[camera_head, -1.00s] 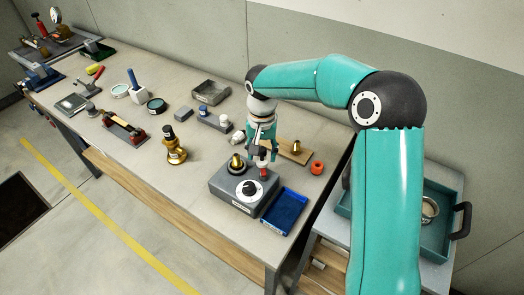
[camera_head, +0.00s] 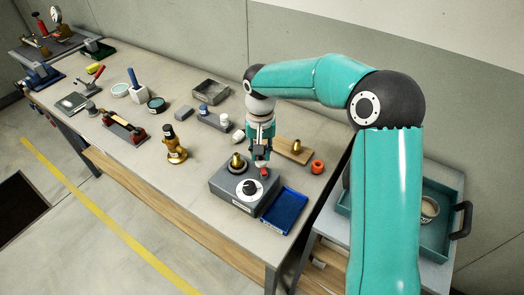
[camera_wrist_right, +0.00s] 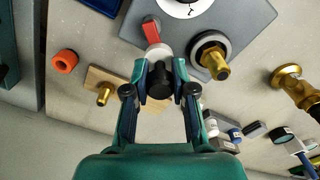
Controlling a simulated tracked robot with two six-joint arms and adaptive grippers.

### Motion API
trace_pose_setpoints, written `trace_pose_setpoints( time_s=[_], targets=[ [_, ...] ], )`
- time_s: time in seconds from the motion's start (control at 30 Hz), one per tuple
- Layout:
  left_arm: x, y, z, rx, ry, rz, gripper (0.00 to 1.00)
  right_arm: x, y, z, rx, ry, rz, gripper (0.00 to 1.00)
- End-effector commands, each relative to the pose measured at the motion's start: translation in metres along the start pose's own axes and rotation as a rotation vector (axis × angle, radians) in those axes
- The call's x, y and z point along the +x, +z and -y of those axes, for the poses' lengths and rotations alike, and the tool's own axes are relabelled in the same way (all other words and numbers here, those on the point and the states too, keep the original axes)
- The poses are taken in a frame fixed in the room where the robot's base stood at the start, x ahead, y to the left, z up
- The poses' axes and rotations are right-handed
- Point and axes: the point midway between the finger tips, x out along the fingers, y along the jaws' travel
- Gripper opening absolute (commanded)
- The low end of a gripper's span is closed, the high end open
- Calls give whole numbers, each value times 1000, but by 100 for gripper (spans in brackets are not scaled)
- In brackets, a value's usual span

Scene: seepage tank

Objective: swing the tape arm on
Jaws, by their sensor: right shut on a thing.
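A grey box (camera_head: 240,198) stands near the bench's front right corner, with a white dial (camera_head: 250,189) and a brass fitting (camera_head: 237,162) in a dark ring on top. A small red lever (camera_head: 264,171) shows at its back right corner; it also shows in the right wrist view (camera_wrist_right: 152,30), joined to a pale round part. I cannot tell whether this is the tape arm. My right gripper (camera_head: 260,163) is over that corner. In its wrist view it is shut on a black knob-like piece (camera_wrist_right: 160,75) at the pale part, which the fingers partly hide. My left gripper is out of view.
A blue tray (camera_head: 284,212) lies right of the box. A wooden board with a brass piece (camera_head: 296,146) and a red-orange ring (camera_head: 317,167) lie behind. A brass valve-like piece (camera_head: 175,148) stands left. Bare bench lies left of the box.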

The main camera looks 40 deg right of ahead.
Motion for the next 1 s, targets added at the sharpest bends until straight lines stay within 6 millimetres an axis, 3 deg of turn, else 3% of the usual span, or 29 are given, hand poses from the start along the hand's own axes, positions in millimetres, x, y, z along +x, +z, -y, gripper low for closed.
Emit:
trace_pose_setpoints(
  time_s=[0.6, 1.0],
  targets=[
    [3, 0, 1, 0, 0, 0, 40, -1, 8, 15, -523, -1, -4, 0],
    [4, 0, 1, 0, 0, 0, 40, -1, 12, 18, -716, -1, -5, 0]
  ],
)
